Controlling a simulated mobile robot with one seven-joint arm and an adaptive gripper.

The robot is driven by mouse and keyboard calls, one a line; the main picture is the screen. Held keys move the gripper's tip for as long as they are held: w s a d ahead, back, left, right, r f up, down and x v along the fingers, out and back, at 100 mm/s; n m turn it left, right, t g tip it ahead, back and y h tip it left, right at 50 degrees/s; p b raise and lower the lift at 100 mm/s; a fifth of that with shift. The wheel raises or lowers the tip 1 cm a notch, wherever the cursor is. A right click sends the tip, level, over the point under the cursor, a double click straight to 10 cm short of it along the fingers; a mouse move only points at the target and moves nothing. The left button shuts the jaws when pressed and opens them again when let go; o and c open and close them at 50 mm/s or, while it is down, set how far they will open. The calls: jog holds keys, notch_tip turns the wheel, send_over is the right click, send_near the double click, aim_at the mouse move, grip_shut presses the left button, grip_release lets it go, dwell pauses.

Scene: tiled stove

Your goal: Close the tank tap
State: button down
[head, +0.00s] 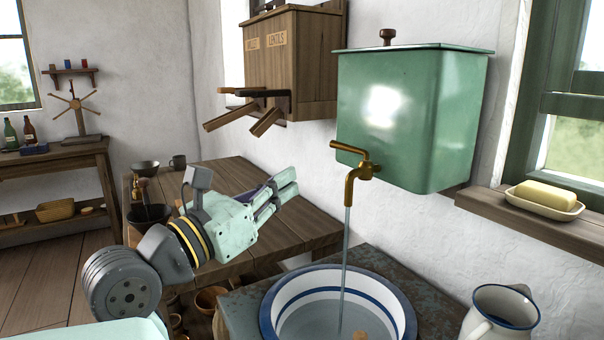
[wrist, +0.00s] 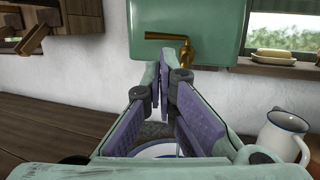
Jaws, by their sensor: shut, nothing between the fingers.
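The green tank (head: 410,115) with a dark knob on its lid hangs on the white wall. Its brass tap (head: 356,170) sticks out low on the front, with the lever pointing to the left in the head view. A thin stream of water (head: 344,255) runs from the spout into the basin below. In the wrist view, the tap (wrist: 180,45) shows beyond my fingertips, with its lever to the left. My gripper (head: 292,182) is left of the tap and apart from it, above the wooden table. Its fingers (wrist: 165,65) are shut and empty.
A white basin with blue bands (head: 285,285) stands under the tap. A white jug (head: 500,315) is at its right. A soap dish (head: 545,200) sits on the sill. A wooden dispenser (head: 290,65) hangs left of the tank. The space between gripper and tap looks clear.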

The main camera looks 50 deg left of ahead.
aim_at(342, 148)
jog(key=p+x, duration=0.3)
jog(key=x, duration=0.9)
jog(key=shift+w+r, duration=0.1)
jog(key=m+h, duration=0.1)
jog(key=h, duration=0.1)
jog(key=w+a+m+h, duration=0.1)
jog(key=h, duration=0.1)
jog(key=shift+w+b, duration=0.2)
jog(key=shift+b, duration=0.15)
